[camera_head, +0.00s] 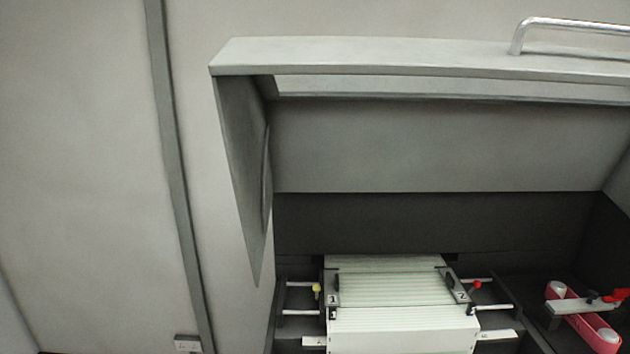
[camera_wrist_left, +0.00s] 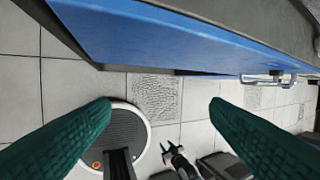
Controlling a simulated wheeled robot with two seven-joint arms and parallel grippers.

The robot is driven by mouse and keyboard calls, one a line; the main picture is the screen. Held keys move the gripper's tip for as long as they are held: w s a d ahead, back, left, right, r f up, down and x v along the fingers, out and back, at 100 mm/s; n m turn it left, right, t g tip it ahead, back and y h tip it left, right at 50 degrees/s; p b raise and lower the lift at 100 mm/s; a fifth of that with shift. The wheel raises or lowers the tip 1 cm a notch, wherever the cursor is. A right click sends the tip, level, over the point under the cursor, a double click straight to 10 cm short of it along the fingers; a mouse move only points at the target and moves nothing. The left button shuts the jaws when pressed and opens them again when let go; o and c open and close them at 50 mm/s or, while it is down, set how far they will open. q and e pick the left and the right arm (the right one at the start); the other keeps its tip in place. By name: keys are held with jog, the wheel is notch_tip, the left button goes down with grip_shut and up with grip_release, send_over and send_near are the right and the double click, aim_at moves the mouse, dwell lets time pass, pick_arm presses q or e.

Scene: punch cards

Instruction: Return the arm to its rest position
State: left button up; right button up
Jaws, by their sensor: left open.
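My left gripper (camera_wrist_left: 160,102) is open and empty in the left wrist view, its two green fingers wide apart. It hangs over a tiled floor (camera_wrist_left: 60,65), below and beside a blue-edged surface (camera_wrist_left: 170,35). Neither arm shows in the head view. A small grey part with dark green tips (camera_wrist_left: 178,155) near the bottom of the left wrist view looks like my right gripper.
The head view shows an open grey cover with a handle (camera_head: 570,23) above a machine holding a white card stack (camera_head: 400,325). A pink belt (camera_head: 580,322) lies at its right. In the wrist view, a metal handle (camera_wrist_left: 268,77) juts from the blue edge.

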pick_arm(q)
jog(key=s+a+f+m+t+y, duration=0.1)
jog(key=s+a+f+y, duration=0.1)
jog(key=s+a, duration=0.6)
jog(key=s+a+f+m+t+y, duration=0.1)
jog(key=s+a+m+y, duration=0.15)
jog(key=s+a, duration=0.6)
notch_tip(320, 180, down, 29)
jog(key=w+a+g+b, duration=0.2)
jog(key=b, duration=0.1)
jog(key=s+a+f+g+b, duration=0.1)
jog(key=s+a+f+b, duration=0.1)
jog(key=s+f, duration=1.5)
notch_tip(320, 180, down, 3)
jog(key=shift+a+r+b, duration=0.1)
jog(key=shift+a+b, duration=0.2)
jog(key=shift+b, duration=0.35)
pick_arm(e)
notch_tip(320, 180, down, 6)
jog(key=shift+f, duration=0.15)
pick_arm(q)
jog(key=shift+s, duration=0.1)
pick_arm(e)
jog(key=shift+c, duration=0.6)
